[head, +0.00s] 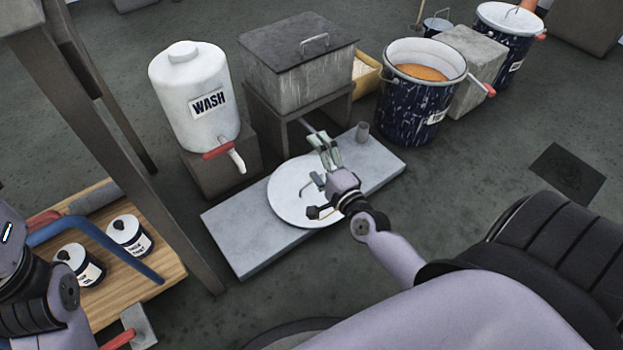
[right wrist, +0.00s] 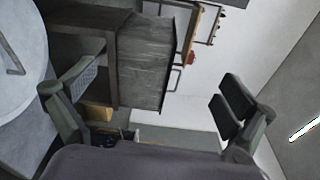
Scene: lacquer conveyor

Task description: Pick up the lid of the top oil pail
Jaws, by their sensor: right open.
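A round white lid (head: 287,193) with a thin bar handle lies flat on a grey slab (head: 235,240) on the floor; part of it also shows at the left edge of the right wrist view (right wrist: 18,105). My right gripper (head: 323,142) is over the lid's right side, its fingers pointing away toward the metal box stand. In the right wrist view its fingers (right wrist: 155,105) are spread wide with nothing between them. A dark speckled pail (head: 408,110) stands open beyond, with orange-brown liquid inside. Only part of my left arm shows; its gripper is out of view.
A white WASH tank (head: 191,90) with a red-handled tap and a lidded metal box (head: 299,82) stand behind the slab. Another pail (head: 507,45) stands back right. Small tins are on a wooden board (head: 165,260) at left.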

